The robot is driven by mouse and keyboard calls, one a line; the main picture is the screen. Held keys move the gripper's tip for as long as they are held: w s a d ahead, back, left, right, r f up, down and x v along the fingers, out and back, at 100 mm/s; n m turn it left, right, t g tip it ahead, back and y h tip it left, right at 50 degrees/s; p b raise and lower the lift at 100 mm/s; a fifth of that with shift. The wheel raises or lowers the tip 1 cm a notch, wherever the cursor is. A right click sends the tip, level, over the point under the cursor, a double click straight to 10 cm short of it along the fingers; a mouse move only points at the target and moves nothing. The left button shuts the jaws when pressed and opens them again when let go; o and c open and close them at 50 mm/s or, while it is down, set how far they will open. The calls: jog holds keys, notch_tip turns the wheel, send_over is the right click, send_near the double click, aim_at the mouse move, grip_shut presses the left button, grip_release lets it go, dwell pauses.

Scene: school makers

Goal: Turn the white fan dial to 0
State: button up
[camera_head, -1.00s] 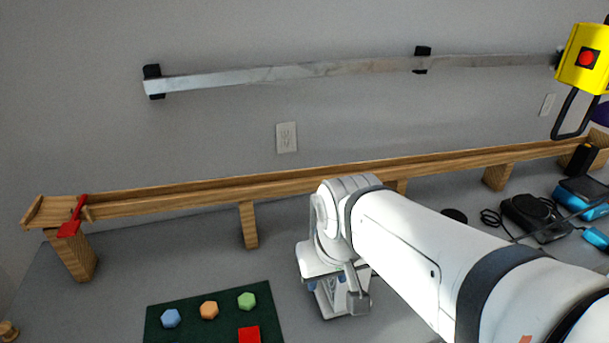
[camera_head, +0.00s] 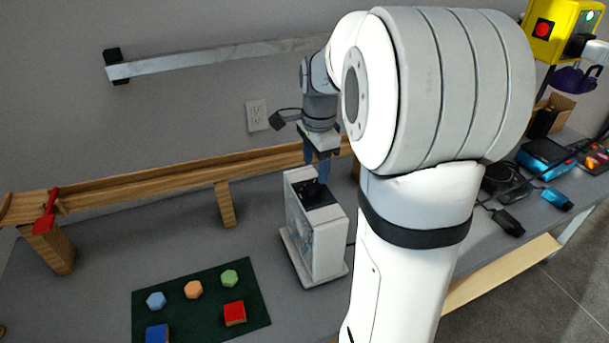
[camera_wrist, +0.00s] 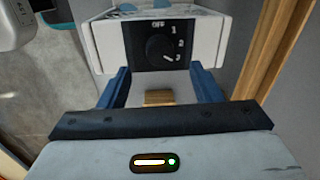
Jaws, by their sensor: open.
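The white fan (camera_head: 328,250) stands on the table right of the green mat. Its black top panel (camera_head: 325,197) carries a dark knob. In the wrist view, the fan's white housing (camera_wrist: 104,42) surrounds the black panel, with the round black dial (camera_wrist: 157,46) marked OFF, 1, 2 and a lower mark. A pale line on the dial points to the lower right, away from OFF. My gripper (camera_head: 317,168) is above the fan and points down, with blue fingers. In the wrist view, my gripper (camera_wrist: 160,72) is open and empty, with its fingers apart on either side below the dial.
A wooden rail (camera_head: 150,190) runs behind the fan, close to my gripper. The green mat (camera_head: 190,318) holds coloured blocks at the left. Black and blue devices (camera_head: 545,153) and cables lie at the right. A wall outlet (camera_head: 257,114) is behind.

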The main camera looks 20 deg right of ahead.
aim_at(314, 185)
jog(key=shift+w+f, duration=0.2)
jog(key=shift+f, duration=2.8)
jog(key=shift+c, duration=0.2)
